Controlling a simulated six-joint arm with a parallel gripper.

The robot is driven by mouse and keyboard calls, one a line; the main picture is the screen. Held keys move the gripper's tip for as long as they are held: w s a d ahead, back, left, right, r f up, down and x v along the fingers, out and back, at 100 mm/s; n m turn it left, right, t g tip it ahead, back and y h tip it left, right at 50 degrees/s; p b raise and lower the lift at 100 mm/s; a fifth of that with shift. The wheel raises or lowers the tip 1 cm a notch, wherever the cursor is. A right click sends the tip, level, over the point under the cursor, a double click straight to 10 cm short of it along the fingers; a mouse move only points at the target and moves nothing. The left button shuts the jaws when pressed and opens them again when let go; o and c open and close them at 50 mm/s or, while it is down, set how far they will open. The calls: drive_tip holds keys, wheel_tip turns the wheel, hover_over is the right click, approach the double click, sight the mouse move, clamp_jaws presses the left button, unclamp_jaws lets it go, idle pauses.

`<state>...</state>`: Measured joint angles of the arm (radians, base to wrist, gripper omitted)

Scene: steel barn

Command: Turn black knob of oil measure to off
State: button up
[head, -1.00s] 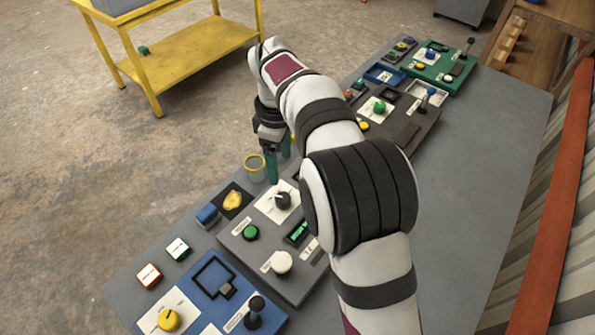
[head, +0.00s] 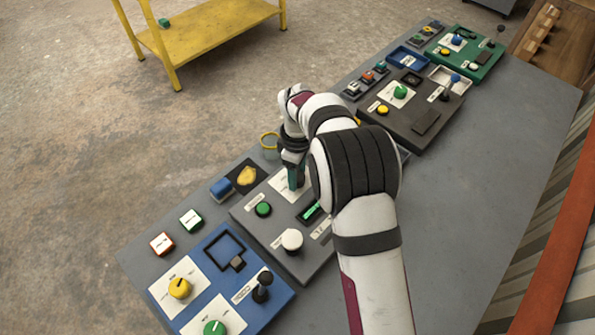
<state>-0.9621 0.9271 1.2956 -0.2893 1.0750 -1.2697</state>
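The grey panel (head: 243,213) in the middle of the table carries a white dial plate (head: 279,185). My gripper (head: 294,181) points down over this plate, its teal fingers at the plate's surface. The black knob that showed on this plate earlier is hidden behind the fingers and wrist, so its pointer angle and any contact cannot be seen. Whether the fingers are apart or closed around the knob is unclear. The lettering on the plate is too small to read.
The same panel has a green button (head: 263,209) and a white knob (head: 292,240). A blue panel (head: 214,318) with a yellow knob (head: 180,288) is nearer. A dark panel (head: 405,142) lies beyond. The table's right side is clear.

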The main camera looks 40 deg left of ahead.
clamp_jaws()
drive_tip(key=shift+m, duration=0.3)
drive_tip(key=m, duration=1.4)
drive_tip(key=shift+m, duration=2.6)
